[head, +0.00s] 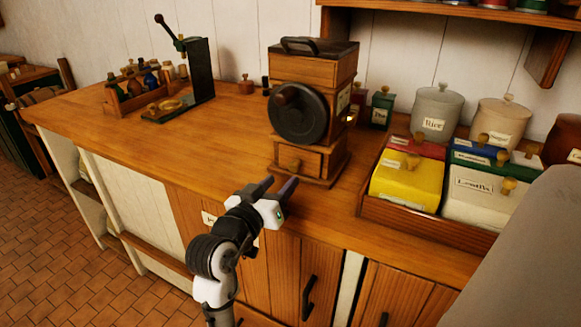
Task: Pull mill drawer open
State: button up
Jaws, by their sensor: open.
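A wooden coffee mill (333,75) with a dark top and a black round wheel (300,113) on its front stands on the counter. Its small drawer (313,163) sits low in the mill's front, with a round wooden knob (294,164). The drawer looks shut. My gripper (276,188) is open and empty, just in front of and below the drawer, over the counter's front edge. Its fingers point up and right toward the mill. I see a gap between the fingertips and the knob, but cannot judge its depth.
A wooden tray (446,230) of labelled boxes stands to the right, with canisters (436,112) behind. The counter (228,130) left of the mill is clear. Cupboard doors (278,262) lie below.

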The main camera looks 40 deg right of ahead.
aim_at(292, 169)
jog(key=x, duration=0.6)
jog(key=shift+p, duration=0.4)
jog(key=shift+c, duration=0.4)
grip_shut()
